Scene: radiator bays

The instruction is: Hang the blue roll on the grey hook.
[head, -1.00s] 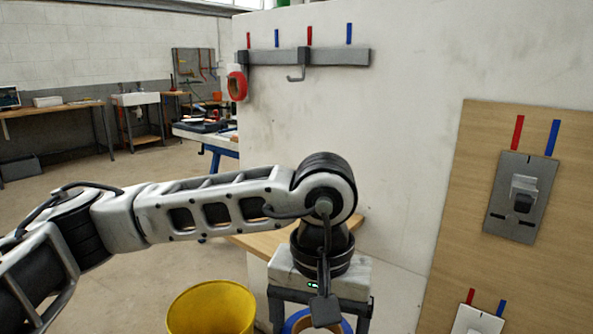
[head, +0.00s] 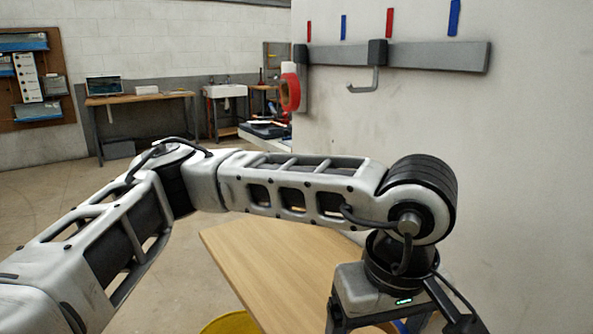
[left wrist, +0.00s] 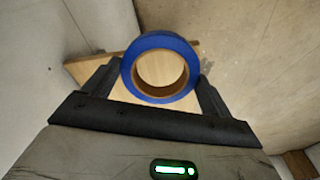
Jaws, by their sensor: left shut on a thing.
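The grey hook (head: 365,85) hangs empty from a long grey rail on the pale wall, at the upper right of the head view. My left gripper (left wrist: 158,76) is shut on the blue roll (left wrist: 160,41), a ring with a brown core; one finger is on each side of it. In the head view, my left gripper points down at the bottom edge, lower than the hook and apart from it. Only a sliver of the roll (head: 400,326) shows there. My right gripper is not in view.
A red roll (head: 290,92) hangs at the rail's (head: 435,56) left end. Red and blue strips mark the wall above the rail. A wooden tabletop (head: 268,262) lies below my left forearm. A yellow bucket (head: 232,323) shows at the bottom edge. The wall below the hook is bare.

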